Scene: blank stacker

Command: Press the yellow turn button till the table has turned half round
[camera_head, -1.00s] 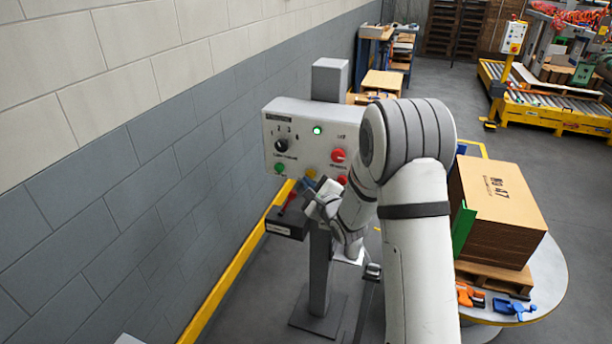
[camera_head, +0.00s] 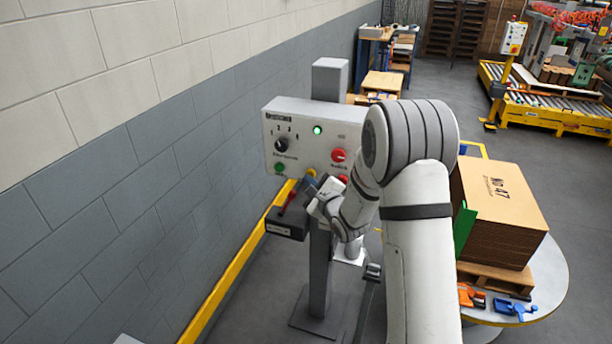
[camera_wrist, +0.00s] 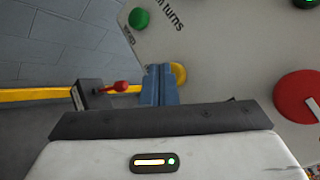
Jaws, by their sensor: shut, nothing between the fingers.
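The yellow turn button (camera_head: 311,173) is at the lower edge of the grey control panel (camera_head: 272,140). My gripper (camera_head: 309,185) is at the panel's lower edge, just below and beside the button. In the wrist view, my shut blue fingers (camera_wrist: 160,84) stand side by side with nothing between them. The yellow button (camera_wrist: 180,73) shows just right of their tips, partly hidden by them. I cannot tell whether they touch it. The round turntable (camera_head: 555,275) at right carries a cardboard stack (camera_head: 495,220) on a pallet, with a green plate (camera_head: 465,225) at its left side.
A green button (camera_head: 279,168), black knob (camera_head: 282,145) and red buttons (camera_head: 338,155) share the panel. A red-handled lever (camera_head: 289,200) on a dark box sits below left. Orange and blue tools (camera_head: 515,310) lie on the turntable's near edge. A wall stands at left.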

